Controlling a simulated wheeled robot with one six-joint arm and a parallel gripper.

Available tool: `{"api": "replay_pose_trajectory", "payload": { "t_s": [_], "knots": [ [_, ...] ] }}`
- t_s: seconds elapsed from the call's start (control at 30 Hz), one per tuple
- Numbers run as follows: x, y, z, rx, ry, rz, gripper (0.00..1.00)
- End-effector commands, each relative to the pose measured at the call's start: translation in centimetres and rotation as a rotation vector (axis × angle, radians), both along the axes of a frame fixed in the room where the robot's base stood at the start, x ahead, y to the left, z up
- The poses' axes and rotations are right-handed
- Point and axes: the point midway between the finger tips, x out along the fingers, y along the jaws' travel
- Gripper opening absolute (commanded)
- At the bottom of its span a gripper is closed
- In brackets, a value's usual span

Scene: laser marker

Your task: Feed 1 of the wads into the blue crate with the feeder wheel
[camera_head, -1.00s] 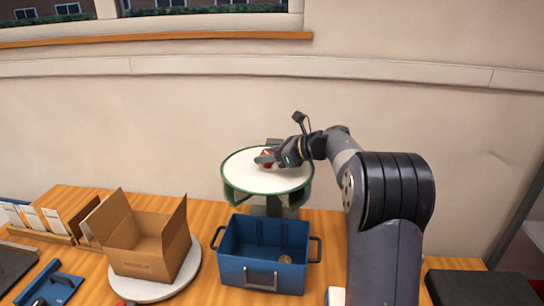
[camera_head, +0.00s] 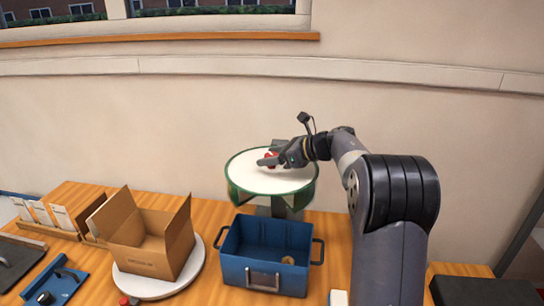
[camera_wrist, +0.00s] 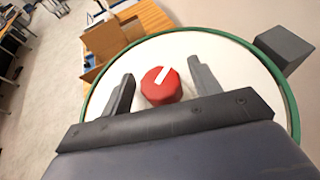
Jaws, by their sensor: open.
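The feeder wheel has a round white top with a green rim (camera_head: 250,187) and stands on the table behind the blue crate. A red knob with a white pointer mark (camera_wrist: 161,86) sits on the white top. My gripper (camera_head: 264,160) is over the wheel top. In the wrist view its two fingers (camera_wrist: 160,88) are open on either side of the knob, with gaps showing. The blue crate (camera_head: 262,273) stands in front of the wheel, open at the top. One small tan wad (camera_head: 288,260) lies inside it. Any other wads are hidden from view.
An open cardboard box (camera_head: 150,245) stands on a white round plate (camera_head: 150,287) left of the crate. A card rack (camera_head: 50,222) and a blue device (camera_head: 55,283) are farther left. A black pad (camera_head: 470,291) lies at the right.

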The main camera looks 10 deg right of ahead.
Motion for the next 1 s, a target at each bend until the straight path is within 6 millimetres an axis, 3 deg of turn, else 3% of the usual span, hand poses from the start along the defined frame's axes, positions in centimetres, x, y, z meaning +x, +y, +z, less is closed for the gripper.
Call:
{"api": "replay_pose_trajectory", "payload": {
  "t_s": [0.6,1.0],
  "knots": [
    [-5.1,-7.6,3.6,-0.001,-0.003,-0.003,0.59],
    [-5.6,-8.2,4.1,0.000,0.000,-0.001,0.59]
  ]
}}
